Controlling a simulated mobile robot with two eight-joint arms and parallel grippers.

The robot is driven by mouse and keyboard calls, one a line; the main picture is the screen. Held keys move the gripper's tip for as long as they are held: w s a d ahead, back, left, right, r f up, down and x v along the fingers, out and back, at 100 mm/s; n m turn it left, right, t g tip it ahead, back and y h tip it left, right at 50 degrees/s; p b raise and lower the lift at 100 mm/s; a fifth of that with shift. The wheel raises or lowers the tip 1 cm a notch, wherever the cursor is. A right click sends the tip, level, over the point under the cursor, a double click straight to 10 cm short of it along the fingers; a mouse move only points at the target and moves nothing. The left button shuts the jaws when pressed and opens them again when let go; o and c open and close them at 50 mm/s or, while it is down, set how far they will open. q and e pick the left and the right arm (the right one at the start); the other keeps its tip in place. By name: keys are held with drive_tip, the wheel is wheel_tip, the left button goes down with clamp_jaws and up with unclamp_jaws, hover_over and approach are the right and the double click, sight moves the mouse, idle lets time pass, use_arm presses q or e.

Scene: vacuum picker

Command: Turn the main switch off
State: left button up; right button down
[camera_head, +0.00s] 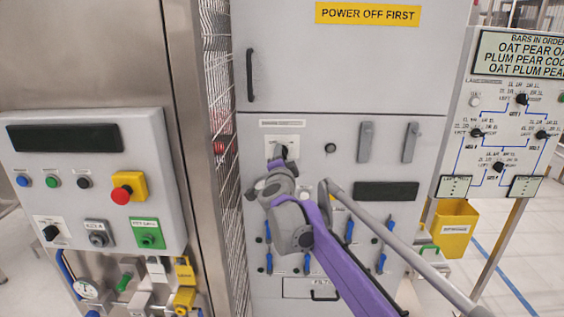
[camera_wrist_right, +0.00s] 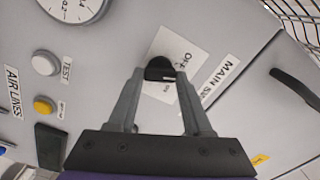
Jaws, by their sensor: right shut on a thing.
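The main switch is a black rotary knob on a white plate (camera_head: 272,147) on the grey cabinet panel, left of centre in the head view. My right gripper (camera_head: 283,158) reaches it from below and hides part of it. In the right wrist view the two grey fingers of the gripper (camera_wrist_right: 164,80) are closed on the sides of the black knob (camera_wrist_right: 159,68). The white plate (camera_wrist_right: 193,52) carries "OFF" and a smaller mark below it, and a "MAIN SW" label (camera_wrist_right: 221,80) sits beside it. Which way the knob points cannot be told. My left gripper is not seen.
A control box (camera_head: 150,215) with a red emergency button (camera_head: 121,195) stands at the left. A wire mesh (camera_head: 218,120) runs beside the cabinet. A yellow "POWER OFF FIRST" sign (camera_head: 367,14) is above. A yellow bin (camera_head: 455,215) stands at the right.

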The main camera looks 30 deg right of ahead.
drive_tip(key=shift+n+b, duration=0.65)
drive_tip(key=shift+n, duration=1.45)
drive_tip(key=shift+c, duration=1.6)
unclamp_jaws()
drive_tip(key=v, duration=1.1)
drive_tip(key=shift+b, duration=0.45)
drive_tip(key=shift+w+a, duration=0.1)
drive_tip(key=shift+a, duration=0.05)
